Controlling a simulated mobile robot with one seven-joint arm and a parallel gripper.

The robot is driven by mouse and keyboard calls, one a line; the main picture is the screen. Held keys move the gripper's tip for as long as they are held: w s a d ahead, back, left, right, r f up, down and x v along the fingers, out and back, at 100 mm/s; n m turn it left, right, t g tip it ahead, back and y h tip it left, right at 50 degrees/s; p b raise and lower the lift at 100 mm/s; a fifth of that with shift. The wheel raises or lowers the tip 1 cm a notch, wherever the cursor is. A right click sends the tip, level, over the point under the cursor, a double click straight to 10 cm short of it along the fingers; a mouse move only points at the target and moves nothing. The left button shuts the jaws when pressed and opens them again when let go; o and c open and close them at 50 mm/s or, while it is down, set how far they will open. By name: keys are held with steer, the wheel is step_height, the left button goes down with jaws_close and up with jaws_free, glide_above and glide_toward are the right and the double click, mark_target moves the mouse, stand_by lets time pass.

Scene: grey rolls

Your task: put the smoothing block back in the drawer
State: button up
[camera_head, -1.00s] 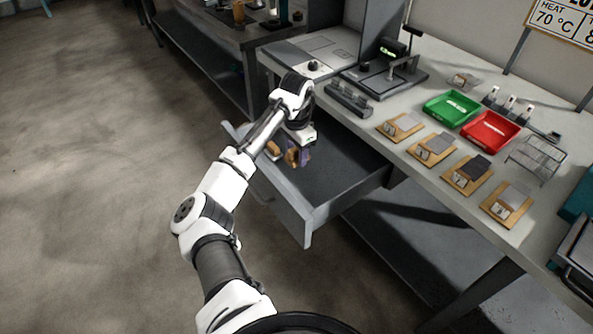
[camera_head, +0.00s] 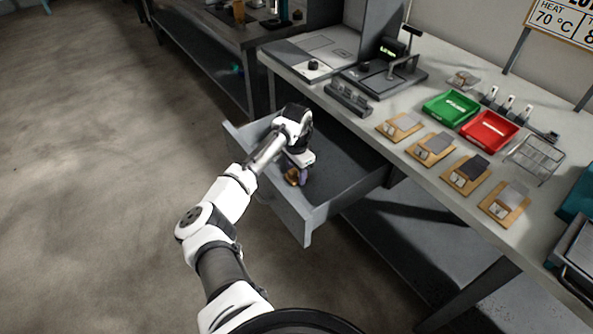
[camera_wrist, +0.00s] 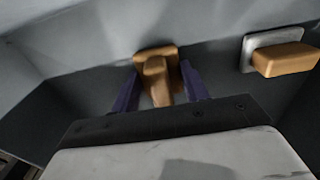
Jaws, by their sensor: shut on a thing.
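The smoothing block, a tan wooden piece with a raised grip (camera_wrist: 157,82), is between the purple fingers of my gripper (camera_wrist: 160,88) in the wrist view. My gripper is shut on it. In the head view, my gripper (camera_head: 298,174) is inside the open drawer (camera_head: 340,185), near its front wall, and the block (camera_head: 291,177) shows partly beside the fingers. I cannot tell whether the block touches the drawer floor.
A second tool with a pale base and tan handle (camera_wrist: 277,52) lies in the drawer, to the right in the wrist view. The worktop above holds a green tray (camera_head: 451,108), a red tray (camera_head: 488,131) and several wooden boards with grey pieces.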

steer(key=o, duration=1)
steer(key=shift+c, duration=0.2)
step_height(320, 180, up, 12)
steer(key=b, duration=0.1)
steer(key=shift+r, duration=0.15)
